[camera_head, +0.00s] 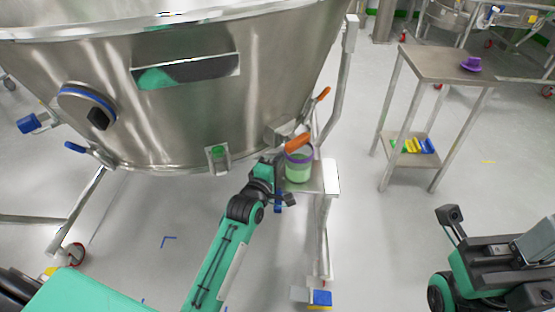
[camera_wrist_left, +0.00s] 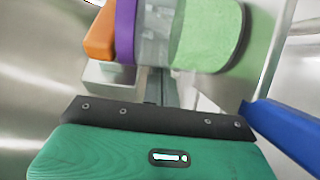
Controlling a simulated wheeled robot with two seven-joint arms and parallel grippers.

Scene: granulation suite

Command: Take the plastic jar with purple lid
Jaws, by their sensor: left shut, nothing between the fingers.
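The plastic jar (camera_head: 298,168) has a purple band at its lid and green contents. It stands on a small metal ledge (camera_head: 328,182) beside the big steel vessel. In the left wrist view the jar (camera_wrist_left: 205,35) lies sideways across the top, with its purple lid (camera_wrist_left: 125,32) to the left. My left gripper (camera_head: 278,172) is shut and empty just left of the jar. Its fingertips are hard to make out, and I cannot tell whether they touch it. My right arm's end (camera_head: 505,262) is at the lower right, far from the jar; its finger state is unclear.
The steel vessel (camera_head: 200,120) fills the upper left. An orange handle (camera_head: 297,142) is close above the jar. A blue lever (camera_wrist_left: 285,135) shows beside the jar. A steel table (camera_head: 440,65) at the right holds a purple item (camera_head: 471,64). Floor between is clear.

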